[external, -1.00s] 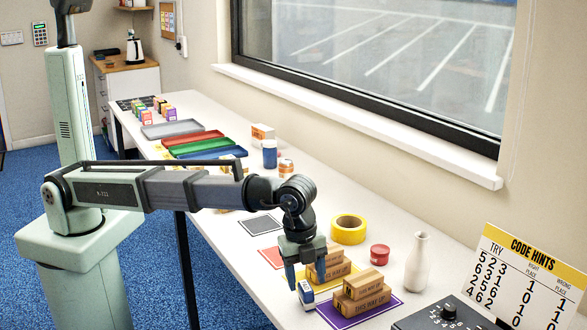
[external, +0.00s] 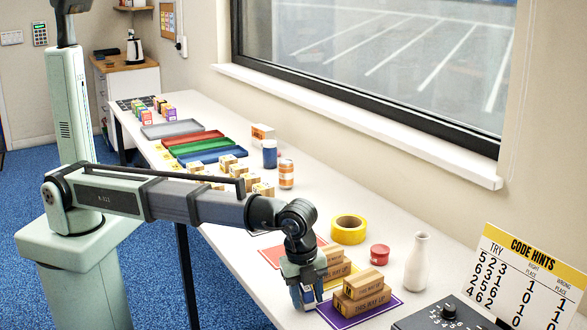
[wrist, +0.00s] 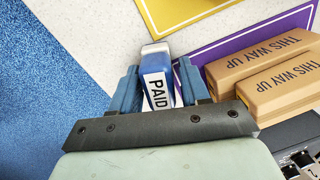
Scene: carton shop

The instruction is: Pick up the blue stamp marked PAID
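The blue stamp marked PAID (wrist: 157,80) stands near the table's front edge, blue with a white label, and is mostly hidden by my gripper in the external view (external: 308,294). My gripper (wrist: 160,88) is lowered over it, with one blue finger on each side. In the wrist view a narrow light gap shows between the stamp and the right finger, while the left finger is very near or touching the stamp. The fingers look open around it. The stamp's lower part is hidden behind the palm edge in the wrist view.
Cartons marked THIS WAY UP (external: 364,291) stand on a purple mat (external: 384,305) close right of my gripper. More cartons stand just behind it. Yellow tape (external: 348,229), a red pot (external: 380,255) and a white vase (external: 417,264) stand farther back. The table edge is close at left.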

